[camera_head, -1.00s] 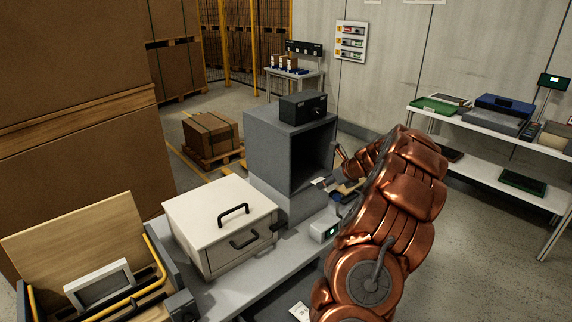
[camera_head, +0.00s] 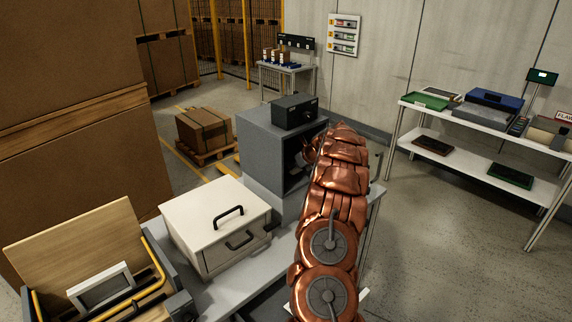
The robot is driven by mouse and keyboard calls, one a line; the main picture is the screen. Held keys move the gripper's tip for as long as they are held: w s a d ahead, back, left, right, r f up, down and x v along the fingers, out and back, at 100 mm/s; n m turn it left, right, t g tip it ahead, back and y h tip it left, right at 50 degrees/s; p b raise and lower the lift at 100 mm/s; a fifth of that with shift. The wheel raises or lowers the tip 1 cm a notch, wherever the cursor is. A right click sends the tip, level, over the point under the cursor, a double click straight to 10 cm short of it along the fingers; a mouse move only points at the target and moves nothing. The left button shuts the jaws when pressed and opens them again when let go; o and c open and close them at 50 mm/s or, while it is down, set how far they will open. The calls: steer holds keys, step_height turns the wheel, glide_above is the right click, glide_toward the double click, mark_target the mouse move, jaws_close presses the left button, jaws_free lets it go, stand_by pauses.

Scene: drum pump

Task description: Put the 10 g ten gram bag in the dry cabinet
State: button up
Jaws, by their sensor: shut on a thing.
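The dry cabinet appears to be the grey box (camera_head: 262,146) with an open front at the centre, facing right. My copper-coloured arm reaches up to its opening and covers its right part. Only a small dark part of my gripper (camera_head: 308,152) shows at the opening, left of the arm. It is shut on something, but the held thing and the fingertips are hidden. I cannot make out the 10 g bag now.
A black unit (camera_head: 295,111) sits on the cabinet. A white box (camera_head: 214,222) with black handles stands in front of it on the grey bench (camera_head: 214,290). An open bin with a tilted board (camera_head: 75,247) is at left. A white shelf table (camera_head: 480,170) is at right.

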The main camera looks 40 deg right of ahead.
mark_target(287, 163)
steer(key=shift+w+f+p, duration=0.1)
steer(key=shift+w+p, duration=0.4)
steer(key=shift+w, duration=0.55)
steer(key=shift+w+p, duration=0.3)
steer(key=shift+w, duration=0.35)
steer(key=shift+f+p, duration=0.35)
steer(key=shift+f, duration=0.4)
steer(key=shift+f, duration=0.1)
steer(key=o, duration=1)
